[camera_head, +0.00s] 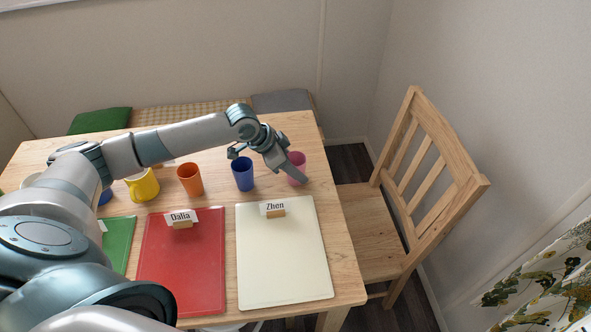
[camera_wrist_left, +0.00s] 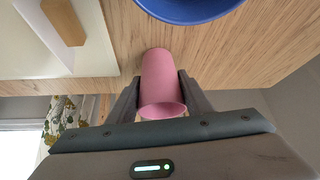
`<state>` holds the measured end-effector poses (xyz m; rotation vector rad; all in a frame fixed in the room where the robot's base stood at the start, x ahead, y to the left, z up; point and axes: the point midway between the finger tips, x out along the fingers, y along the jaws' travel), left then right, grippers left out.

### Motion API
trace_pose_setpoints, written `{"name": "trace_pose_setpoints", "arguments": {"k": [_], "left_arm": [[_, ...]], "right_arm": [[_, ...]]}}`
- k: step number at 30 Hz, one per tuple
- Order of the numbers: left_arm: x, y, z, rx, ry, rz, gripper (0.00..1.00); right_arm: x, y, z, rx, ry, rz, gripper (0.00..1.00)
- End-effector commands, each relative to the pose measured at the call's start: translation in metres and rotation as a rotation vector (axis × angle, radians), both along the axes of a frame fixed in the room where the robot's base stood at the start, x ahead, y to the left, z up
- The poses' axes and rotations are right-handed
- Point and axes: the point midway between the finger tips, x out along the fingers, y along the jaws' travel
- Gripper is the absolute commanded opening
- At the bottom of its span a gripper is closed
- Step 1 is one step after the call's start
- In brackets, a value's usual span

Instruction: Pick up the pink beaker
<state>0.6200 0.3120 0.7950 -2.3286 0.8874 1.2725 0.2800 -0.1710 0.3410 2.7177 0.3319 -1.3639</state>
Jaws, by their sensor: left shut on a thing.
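The pink beaker (camera_head: 298,165) stands near the right edge of the wooden table, just right of the blue beaker (camera_head: 243,174). My left gripper (camera_head: 292,176) reaches over the table and is shut on it. In the left wrist view the pink beaker (camera_wrist_left: 160,80) sits between the two fingers of my left gripper (camera_wrist_left: 160,97), one on each side. Part of the beaker is hidden behind the gripper in the head view. I cannot tell whether its base touches the table. My right gripper is not in view.
An orange beaker (camera_head: 190,179) and a yellow mug (camera_head: 143,185) stand left of the blue beaker. A cream mat (camera_head: 284,254) with a "Zhen" card (camera_head: 273,206) and a red mat (camera_head: 181,267) lie in front. A wooden chair (camera_head: 410,190) stands at the table's right side.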

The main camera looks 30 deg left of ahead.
Motion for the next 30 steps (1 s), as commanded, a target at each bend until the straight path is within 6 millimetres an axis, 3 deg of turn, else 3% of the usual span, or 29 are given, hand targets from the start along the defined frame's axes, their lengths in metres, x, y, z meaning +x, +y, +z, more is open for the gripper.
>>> {"name": "trace_pose_setpoints", "arguments": {"k": [10,17,20,30], "left_arm": [[0.001,0.0,0.009,0.0,-0.002,0.0,0.24],[0.001,0.0,0.04,-0.001,-0.005,-0.001,0.24],[-0.01,-0.016,0.051,-0.001,-0.004,-0.006,0.24],[-0.047,-0.068,0.09,-0.002,-0.003,-0.004,0.24]], "right_arm": [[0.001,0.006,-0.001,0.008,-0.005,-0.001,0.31],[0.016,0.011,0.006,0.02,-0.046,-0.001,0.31],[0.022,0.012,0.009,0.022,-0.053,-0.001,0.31],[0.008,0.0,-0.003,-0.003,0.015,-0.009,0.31]]}}
